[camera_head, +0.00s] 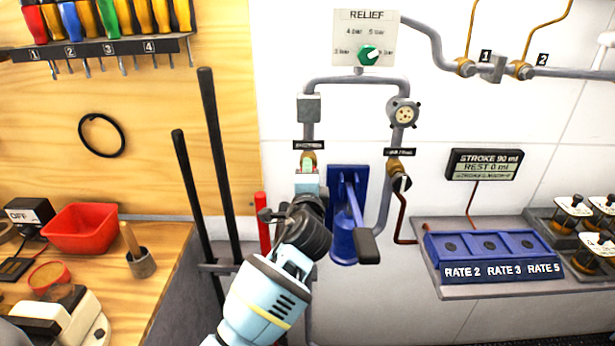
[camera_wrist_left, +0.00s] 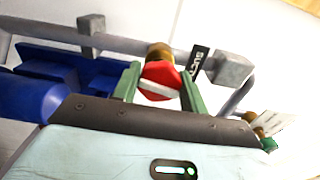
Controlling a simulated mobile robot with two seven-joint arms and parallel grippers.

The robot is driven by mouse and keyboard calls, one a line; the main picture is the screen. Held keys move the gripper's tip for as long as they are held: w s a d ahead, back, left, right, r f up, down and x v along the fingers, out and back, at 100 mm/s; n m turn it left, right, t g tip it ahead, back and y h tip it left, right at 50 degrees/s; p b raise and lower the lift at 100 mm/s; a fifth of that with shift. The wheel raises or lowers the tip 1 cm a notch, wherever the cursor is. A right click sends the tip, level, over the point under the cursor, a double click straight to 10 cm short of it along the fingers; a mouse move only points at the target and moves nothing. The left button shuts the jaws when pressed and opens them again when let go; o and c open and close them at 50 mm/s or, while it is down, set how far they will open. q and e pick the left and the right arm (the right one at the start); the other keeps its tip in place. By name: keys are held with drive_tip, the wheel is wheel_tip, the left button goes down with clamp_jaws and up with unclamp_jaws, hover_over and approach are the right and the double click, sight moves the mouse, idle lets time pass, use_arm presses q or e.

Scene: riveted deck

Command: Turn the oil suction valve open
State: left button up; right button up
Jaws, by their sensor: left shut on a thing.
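The oil suction valve has a red knob (camera_wrist_left: 160,85) with a white bar across it, on a brass body (camera_wrist_left: 160,52). In the left wrist view a dark label (camera_wrist_left: 197,62) beside it reads "SUCT", with the rest hidden. My left gripper (camera_wrist_left: 157,88) is shut on the red knob, one green finger on each side. The white bar lies nearly level, slightly tilted, in that view. In the head view my left gripper (camera_head: 307,172) reaches up to the brass valve (camera_head: 309,158) under a dark label (camera_head: 309,145), and its fingers mostly hide the knob. My right gripper is not in view.
A blue pump (camera_head: 343,243) with a dark-ended lever (camera_head: 367,246) stands close to the right of my gripper. Long black bars (camera_head: 217,150) and a red bar (camera_head: 263,222) stand to the left.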

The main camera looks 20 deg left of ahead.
use_arm(q)
drive_tip(key=shift+n, duration=1.2)
drive_tip(key=o, duration=1)
drive_tip(key=v, duration=0.8)
